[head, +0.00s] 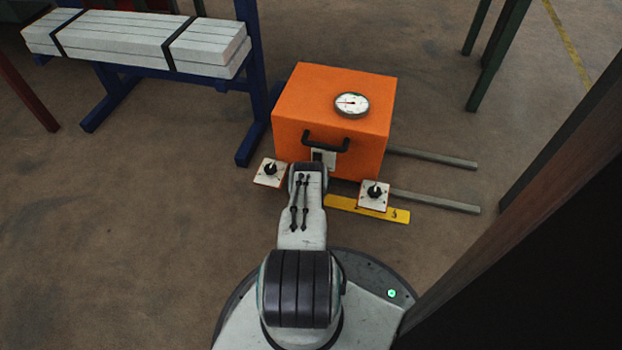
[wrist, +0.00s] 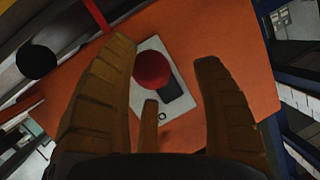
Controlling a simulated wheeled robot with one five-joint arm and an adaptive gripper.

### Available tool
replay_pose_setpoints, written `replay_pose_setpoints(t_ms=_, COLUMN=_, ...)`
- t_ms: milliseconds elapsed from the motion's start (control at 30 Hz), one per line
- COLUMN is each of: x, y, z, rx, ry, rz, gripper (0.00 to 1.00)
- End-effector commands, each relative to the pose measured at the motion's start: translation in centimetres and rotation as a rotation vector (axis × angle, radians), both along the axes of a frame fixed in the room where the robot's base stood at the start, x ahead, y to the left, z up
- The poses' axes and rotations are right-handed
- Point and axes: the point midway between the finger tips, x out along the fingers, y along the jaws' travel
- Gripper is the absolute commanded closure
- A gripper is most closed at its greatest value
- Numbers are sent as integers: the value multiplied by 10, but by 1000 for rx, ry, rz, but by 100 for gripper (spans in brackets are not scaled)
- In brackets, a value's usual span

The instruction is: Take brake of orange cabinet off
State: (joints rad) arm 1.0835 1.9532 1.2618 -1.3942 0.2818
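The orange cabinet (head: 330,105) stands on the floor, and its front fills much of the wrist view (wrist: 235,40). A white plate (wrist: 188,72) on that front carries a round red knob (wrist: 152,70) and a dark rectangular part (wrist: 178,96). I cannot tell which part is the brake. My gripper (wrist: 166,50) is open, its two yellow-brown outer fingers apart, with the knob showing between them. A shorter yellow-brown piece (wrist: 149,127) stands between the fingers; contact is unclear. In the head view my arm hides the gripper and part of the plate.
The cabinet has a black handle (head: 326,142) and a gauge (head: 352,105) on top. White plates with black knobs sit at its lower left (head: 262,179) and right (head: 365,203). A blue rack (head: 253,90) stands left. Metal bars (head: 435,159) extend right. A dark post (head: 560,190) is close right.

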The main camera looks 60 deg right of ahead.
Motion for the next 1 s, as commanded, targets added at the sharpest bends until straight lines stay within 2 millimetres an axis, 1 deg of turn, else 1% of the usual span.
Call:
replay_pose_setpoints(t_ms=167, x=1, y=-3, z=9, rx=-8, ry=-4, rz=-1, gripper=43)
replay_pose_setpoints(t_ms=267, x=2, y=-3, z=17, rx=-11, ry=-6, rz=0, gripper=43)
replay_pose_setpoints(t_ms=700, x=3, y=-3, z=72, rx=-10, ry=-6, rz=2, gripper=43)
replay_pose_setpoints(t_ms=900, x=2, y=-1, z=90, rx=-6, ry=-4, rz=2, gripper=43)
replay_pose_setpoints(t_ms=1000, x=1, y=-1, z=96, rx=-5, ry=-3, rz=1, gripper=43)
